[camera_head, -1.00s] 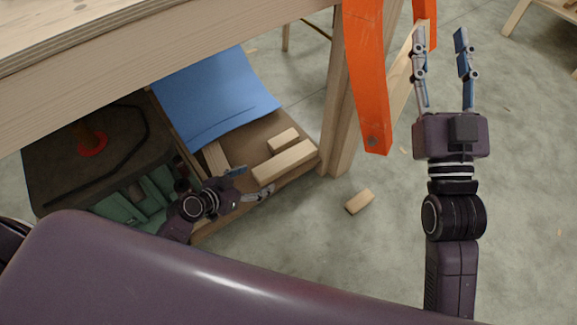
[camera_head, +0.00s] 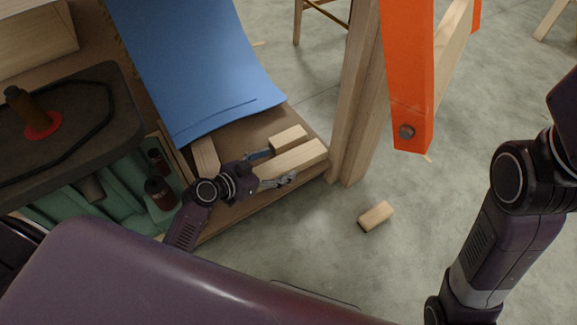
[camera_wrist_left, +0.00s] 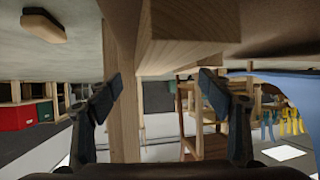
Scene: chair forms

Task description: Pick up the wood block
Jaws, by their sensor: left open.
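A long pale wood block (camera_head: 300,155) lies on the brown low shelf, near its right corner. A shorter wood block (camera_head: 288,137) lies just behind it. My left gripper (camera_head: 274,167) is open at the near left end of the long block, with a finger toward each side of it. In the left wrist view, the end of a wood block (camera_wrist_left: 190,50) shows above and between the two open fingers (camera_wrist_left: 157,92); I cannot tell whether they touch it. My right arm shows at the right edge, with its gripper out of frame.
Another small wood block (camera_head: 376,216) lies on the concrete floor. A blue sheet (camera_head: 200,70) and a dark toolbox lid (camera_head: 75,110) over a green case crowd the left. A wooden post (camera_head: 358,100) and an orange leg (camera_head: 408,80) stand right of the shelf.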

